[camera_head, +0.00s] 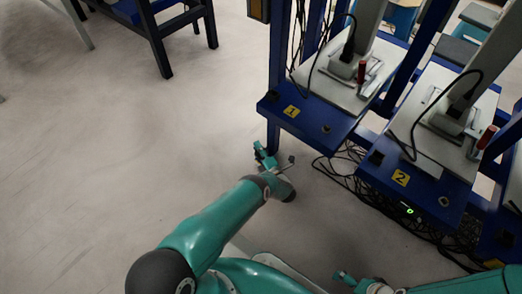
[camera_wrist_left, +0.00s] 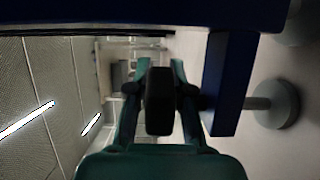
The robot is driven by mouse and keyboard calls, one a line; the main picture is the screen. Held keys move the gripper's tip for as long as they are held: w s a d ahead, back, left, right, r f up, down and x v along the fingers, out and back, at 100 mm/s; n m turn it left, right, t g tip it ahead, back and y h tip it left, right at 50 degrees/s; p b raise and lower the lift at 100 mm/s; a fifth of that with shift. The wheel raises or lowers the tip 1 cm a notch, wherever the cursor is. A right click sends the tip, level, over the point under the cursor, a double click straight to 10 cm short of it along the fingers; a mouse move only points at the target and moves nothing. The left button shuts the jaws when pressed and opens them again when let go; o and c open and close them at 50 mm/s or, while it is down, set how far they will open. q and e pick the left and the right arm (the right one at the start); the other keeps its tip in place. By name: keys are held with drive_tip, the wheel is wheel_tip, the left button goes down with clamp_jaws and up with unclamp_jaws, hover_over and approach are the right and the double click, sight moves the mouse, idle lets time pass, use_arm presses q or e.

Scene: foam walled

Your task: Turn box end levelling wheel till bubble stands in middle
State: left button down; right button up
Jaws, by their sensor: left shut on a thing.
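My left gripper (camera_head: 263,158) is low beside the blue leg under the bench marked 1. In the left wrist view its two teal fingers (camera_wrist_left: 160,92) are shut on a dark, blocky part (camera_wrist_left: 160,115). This may be the levelling wheel seen edge-on, but I cannot tell for sure. No bubble shows in either view. My right gripper (camera_head: 345,277) is at the bottom of the head view, partly visible, and its jaws are too small to judge.
The blue bench (camera_head: 310,120) marked 1 and another bench (camera_head: 420,190) marked 2 stand at the right, with cables (camera_head: 345,175) on the floor beneath. A blue member (camera_wrist_left: 230,85) with a grey foot (camera_wrist_left: 278,105) is close to the left gripper.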

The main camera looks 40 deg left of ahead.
use_arm(q)
drive_tip(key=c, duration=1.3)
unclamp_jaws()
drive_tip(key=shift+s+a+f, duration=0.1)
drive_tip(key=shift+a+f, duration=0.05)
drive_tip(key=shift+f, duration=0.05)
drive_tip(key=shift+r, duration=0.1)
drive_tip(key=v, duration=1.2)
